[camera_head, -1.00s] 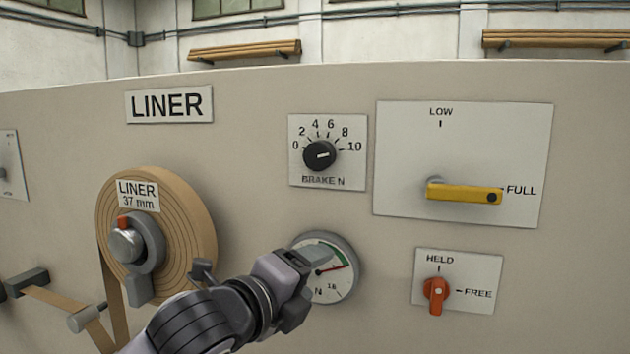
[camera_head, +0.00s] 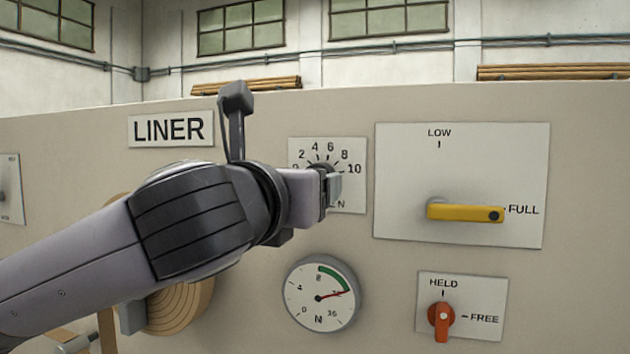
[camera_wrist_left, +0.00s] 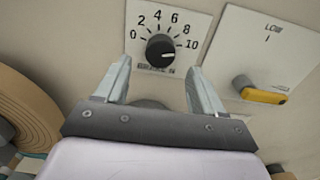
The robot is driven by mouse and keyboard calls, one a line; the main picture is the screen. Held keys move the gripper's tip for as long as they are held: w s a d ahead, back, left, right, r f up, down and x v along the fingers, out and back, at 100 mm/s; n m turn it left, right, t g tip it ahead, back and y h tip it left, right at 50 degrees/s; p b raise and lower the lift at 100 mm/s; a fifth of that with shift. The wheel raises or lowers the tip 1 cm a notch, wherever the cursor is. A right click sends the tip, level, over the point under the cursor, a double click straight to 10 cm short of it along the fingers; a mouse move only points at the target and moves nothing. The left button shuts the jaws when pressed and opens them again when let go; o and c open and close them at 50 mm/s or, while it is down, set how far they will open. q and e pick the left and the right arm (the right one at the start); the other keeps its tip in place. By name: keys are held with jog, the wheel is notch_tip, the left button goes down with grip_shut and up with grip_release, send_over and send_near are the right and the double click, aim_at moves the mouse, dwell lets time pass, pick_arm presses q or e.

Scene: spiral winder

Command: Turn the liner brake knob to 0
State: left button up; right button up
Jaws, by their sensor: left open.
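The liner brake knob (camera_wrist_left: 160,50) is a round black knob on a white plate marked 0 to 10. In the left wrist view its white mark points right, toward the 10 side. In the head view my gripper hides most of the knob (camera_head: 322,168). My left gripper (camera_wrist_left: 160,70) is open. In the wrist view its two fingers stand apart, one on each side below the knob, with nothing between them. In the head view the left gripper (camera_head: 333,188) is in front of the brake plate (camera_head: 355,200). I cannot tell contact. My right gripper is not in view.
A round gauge (camera_head: 320,295) is below the plate. A yellow lever (camera_head: 465,213) at FULL is to the right, with a red HELD/FREE knob (camera_head: 441,318) below it. The liner roll (camera_head: 185,308) is partly behind my arm. The LINER sign (camera_head: 170,128) is above.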

pick_arm(q)
jog(key=shift+p+x, duration=0.4)
jog(key=shift+x, duration=2.35)
jog(key=c, duration=1.1)
